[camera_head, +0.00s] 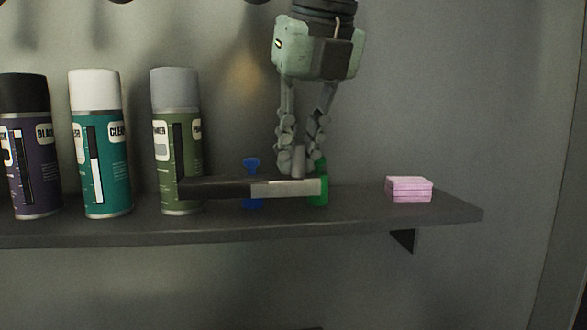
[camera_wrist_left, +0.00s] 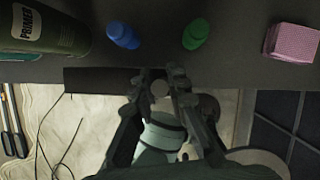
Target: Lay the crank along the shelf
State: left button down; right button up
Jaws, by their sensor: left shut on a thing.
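My left gripper (camera_head: 299,160) points down from above and is shut on the grey upright peg of the crank (camera_head: 220,188). The crank is a long bar, dark at its left part and light grey at its right. It lies level and roughly parallel to the shelf (camera_head: 450,212), in front of the blue and green pieces. In the left wrist view, its dark bar (camera_wrist_left: 100,80) lies along the shelf's front edge, left of the fingertips (camera_wrist_left: 160,88). I cannot tell whether it touches the shelf. My right gripper is not in view.
Spray cans, black (camera_head: 25,150), white-capped (camera_head: 100,150) and green (camera_head: 178,140), stand at left. A blue piece (camera_head: 252,164) and a green piece (camera_head: 319,167) stand behind the crank. A pink block (camera_head: 409,189) sits at right, with bare shelf around it.

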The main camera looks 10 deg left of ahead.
aim_at(294, 175)
pick_arm(q)
jog(key=shift+w+a+r, duration=0.15)
jog(key=shift+w+a, duration=0.05)
jog(key=shift+w, duration=0.1)
jog(key=shift+w+a+f+p, duration=0.1)
jog(key=shift+f+p, duration=0.05)
jog(key=shift+f, duration=0.75)
jog(key=shift+w+a+f+p, duration=0.1)
jog(key=shift+f+p, duration=0.05)
jog(key=shift+f, duration=0.75)
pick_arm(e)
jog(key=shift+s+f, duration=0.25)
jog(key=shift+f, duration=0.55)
pick_arm(q)
jog(key=shift+f, duration=0.1)
jog(key=shift+d, duration=0.1)
jog(key=c, duration=1.6)
grip_release()
jog(key=shift+f, duration=0.1)
jog(key=shift+o, duration=0.6)
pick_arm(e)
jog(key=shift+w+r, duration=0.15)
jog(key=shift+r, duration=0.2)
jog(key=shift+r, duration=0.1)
